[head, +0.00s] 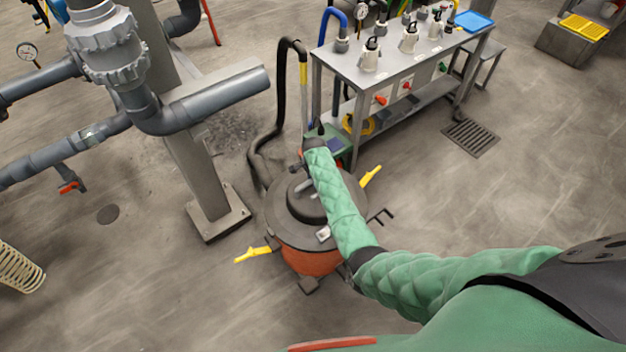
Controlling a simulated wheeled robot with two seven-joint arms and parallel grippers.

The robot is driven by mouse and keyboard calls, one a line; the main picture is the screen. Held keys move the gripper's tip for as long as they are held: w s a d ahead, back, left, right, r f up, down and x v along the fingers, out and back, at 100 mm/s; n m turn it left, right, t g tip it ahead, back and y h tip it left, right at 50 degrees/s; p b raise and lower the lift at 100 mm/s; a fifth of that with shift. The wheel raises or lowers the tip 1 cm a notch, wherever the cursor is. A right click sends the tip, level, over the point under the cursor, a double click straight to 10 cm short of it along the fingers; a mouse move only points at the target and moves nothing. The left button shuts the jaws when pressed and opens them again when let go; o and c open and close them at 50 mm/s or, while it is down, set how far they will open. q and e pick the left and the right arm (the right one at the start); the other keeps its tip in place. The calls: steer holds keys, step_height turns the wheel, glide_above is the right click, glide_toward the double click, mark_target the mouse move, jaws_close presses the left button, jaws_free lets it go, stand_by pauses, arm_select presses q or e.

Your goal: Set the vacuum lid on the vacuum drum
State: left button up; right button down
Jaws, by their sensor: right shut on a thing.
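The vacuum lid (285,222), a dark grey disc with a raised centre, is over the orange vacuum drum (310,262) in the middle of the head view. It looks roughly level and covers the drum's top. I cannot tell whether it rests fully on the rim. My right arm, in a green quilted sleeve, crosses over the lid. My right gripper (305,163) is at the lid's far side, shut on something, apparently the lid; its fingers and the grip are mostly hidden. Yellow latches stick out at the drum's left (253,253) and right (371,176). My left gripper is out of view.
A black hose (283,95) loops behind the drum. A steel post (205,175) with grey pipes stands left. A metal bench (385,70) with pump fittings stands behind. A floor drain (470,137) lies to the right. Floor in front of the drum is clear.

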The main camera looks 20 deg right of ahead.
steer(key=shift+w+f+b, duration=0.1)
steer(key=shift+f+b, duration=0.8)
steer(key=shift+f, duration=0.45)
